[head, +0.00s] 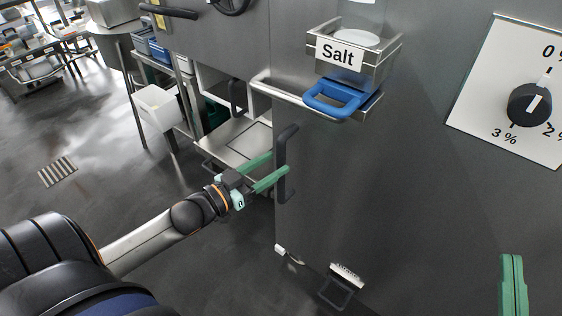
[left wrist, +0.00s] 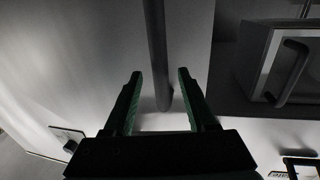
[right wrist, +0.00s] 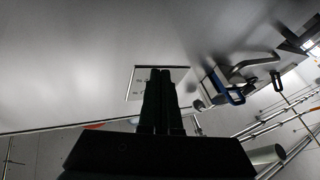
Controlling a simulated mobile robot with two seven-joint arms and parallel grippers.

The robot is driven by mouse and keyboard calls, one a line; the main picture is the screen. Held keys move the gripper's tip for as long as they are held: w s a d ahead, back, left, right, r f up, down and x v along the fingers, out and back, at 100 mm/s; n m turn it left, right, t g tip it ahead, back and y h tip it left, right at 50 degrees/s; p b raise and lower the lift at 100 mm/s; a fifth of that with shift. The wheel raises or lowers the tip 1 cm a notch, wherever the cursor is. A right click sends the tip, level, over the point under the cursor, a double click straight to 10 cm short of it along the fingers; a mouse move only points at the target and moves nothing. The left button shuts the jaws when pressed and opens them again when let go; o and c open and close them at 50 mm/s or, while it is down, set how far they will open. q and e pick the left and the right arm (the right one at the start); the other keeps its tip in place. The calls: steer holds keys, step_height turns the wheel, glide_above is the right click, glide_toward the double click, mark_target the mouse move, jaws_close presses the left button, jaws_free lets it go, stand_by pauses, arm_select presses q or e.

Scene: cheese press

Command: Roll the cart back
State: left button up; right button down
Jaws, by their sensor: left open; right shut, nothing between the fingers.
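A dark upright handle (head: 281,148) is fixed to the edge of a large grey panel (head: 400,200). I cannot tell from the frames whether this panel is part of the cart. My left gripper (head: 279,163), with green fingers, is open at the handle in the head view. In the left wrist view the handle (left wrist: 156,50) runs down between the two open fingertips (left wrist: 160,73); I cannot tell whether they touch it. My right gripper (head: 513,258) is shut and empty at the lower right, in front of the panel. Its closed fingers (right wrist: 160,72) also show in the right wrist view.
A dial (head: 530,104) is at the right. A steel platform (head: 235,145) lies behind the left gripper. The dark floor (head: 100,140) is open at left.

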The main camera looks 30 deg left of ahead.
mark_target(278, 162)
arm_select(q)
steer(key=shift+b+x, duration=0.3)
steer(key=shift+x, duration=1.35)
arm_select(e)
steer(key=shift+s+a+r+n+t+y, duration=0.1)
steer(key=shift+s+r+n+t+y, duration=0.2)
steer(key=shift+r, duration=0.35)
steer(key=shift+s+a+r+n+t+y, duration=0.1)
steer(key=shift+s+r+n+y, duration=0.2)
steer(key=shift+r+y, duration=0.3)
steer(key=shift+s+r+n+t+y, duration=0.2)
steer(key=shift+s+r+y, duration=0.1)
steer(key=shift+r, duration=0.45)
arm_select(q)
jaws_close()
